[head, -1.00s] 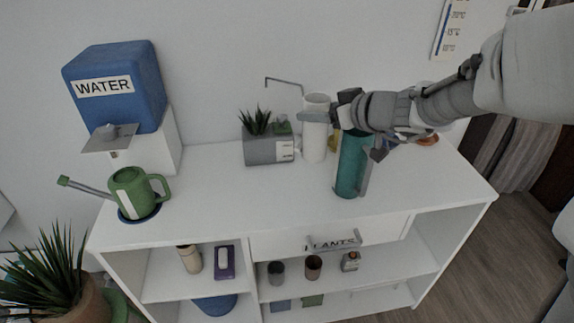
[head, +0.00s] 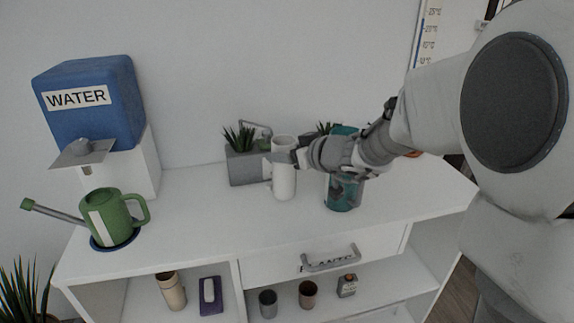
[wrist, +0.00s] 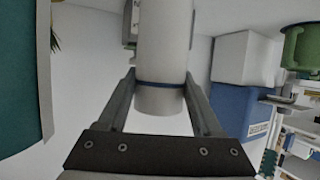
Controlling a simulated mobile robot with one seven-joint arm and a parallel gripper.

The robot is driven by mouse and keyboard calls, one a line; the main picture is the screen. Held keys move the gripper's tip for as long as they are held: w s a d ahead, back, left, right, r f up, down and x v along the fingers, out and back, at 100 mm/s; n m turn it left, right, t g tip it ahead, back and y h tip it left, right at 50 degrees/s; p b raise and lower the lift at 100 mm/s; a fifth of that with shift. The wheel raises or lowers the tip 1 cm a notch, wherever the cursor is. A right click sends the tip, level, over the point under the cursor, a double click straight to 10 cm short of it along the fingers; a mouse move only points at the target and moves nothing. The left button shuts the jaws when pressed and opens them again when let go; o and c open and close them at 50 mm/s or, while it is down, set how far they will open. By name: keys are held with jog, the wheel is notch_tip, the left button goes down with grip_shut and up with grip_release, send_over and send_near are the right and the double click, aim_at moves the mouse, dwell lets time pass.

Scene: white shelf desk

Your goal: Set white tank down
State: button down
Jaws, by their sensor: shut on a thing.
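The white tank (head: 284,183) is an upright white cylinder with a thin bent spout rising at its back left. It is just right of the grey planter, with its base close to the desk top (head: 220,222); I cannot tell whether it touches. My gripper (head: 283,158) reaches in from the right and is shut on the tank near its upper part. In the wrist view, the fingers (wrist: 160,88) lie on both sides of the white tank (wrist: 165,40), near a dark blue band. The gripper hides part of the tank in the head view.
A teal container (head: 340,192) stands close on the right, under my arm. The grey planter (head: 245,168) is close on the left. The green watering can (head: 112,217) and blue water dispenser (head: 92,115) are farther left. The desk's front middle is clear.

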aim_at(291, 167)
jog(key=shift+f+b, duration=0.45)
jog(key=shift+f, duration=1.45)
jog(key=shift+f+b, duration=0.2)
jog(key=shift+b, duration=0.15)
jog(key=shift+c, duration=0.2)
grip_release()
jog(key=shift+r, duration=0.2)
